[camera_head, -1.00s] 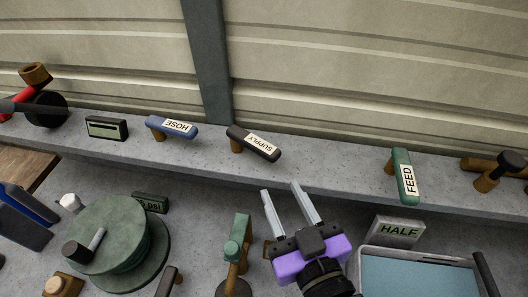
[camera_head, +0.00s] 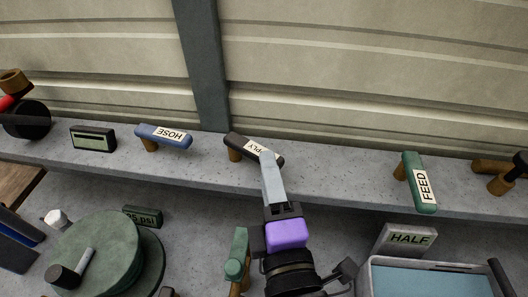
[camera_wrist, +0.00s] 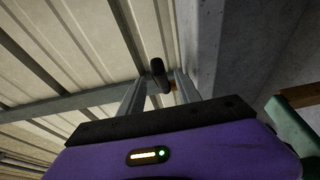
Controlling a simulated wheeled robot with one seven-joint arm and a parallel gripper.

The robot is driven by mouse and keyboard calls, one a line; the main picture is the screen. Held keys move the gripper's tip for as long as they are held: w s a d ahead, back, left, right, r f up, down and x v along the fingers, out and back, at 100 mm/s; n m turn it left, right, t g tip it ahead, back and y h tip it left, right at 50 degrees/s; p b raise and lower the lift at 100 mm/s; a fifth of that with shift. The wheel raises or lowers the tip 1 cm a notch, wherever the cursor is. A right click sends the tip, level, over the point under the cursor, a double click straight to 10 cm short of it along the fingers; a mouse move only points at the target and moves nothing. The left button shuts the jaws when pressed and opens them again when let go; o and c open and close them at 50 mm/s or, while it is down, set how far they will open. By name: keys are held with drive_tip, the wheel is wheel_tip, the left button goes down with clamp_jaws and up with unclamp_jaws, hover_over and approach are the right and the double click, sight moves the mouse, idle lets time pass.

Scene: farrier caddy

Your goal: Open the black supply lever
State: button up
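The black supply lever (camera_head: 238,143) is on the grey ledge, on a brown post, angled down to the right. Its white label is partly hidden behind my gripper's finger, with "PLY" showing. My gripper (camera_head: 268,163), with a purple body, reaches up to the lever's right end; from the head its fingers overlap into one. In the wrist view the dark end of the lever (camera_wrist: 158,73) shows between the two fingertips, with gaps beside it. The fingers are open. Whether either finger touches the lever I cannot tell.
The blue hose lever (camera_head: 163,135) is close on the left, and the green feed lever (camera_head: 418,183) is farther right on the ledge (camera_head: 335,183). A green lever (camera_head: 238,258) stands beside my gripper below. A corrugated wall rises behind.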

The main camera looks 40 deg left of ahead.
sight(253, 158)
drive_tip(key=shift+x, duration=2.15)
drive_tip(key=shift+c, duration=0.2)
clamp_jaws()
drive_tip(key=shift+f, duration=0.1)
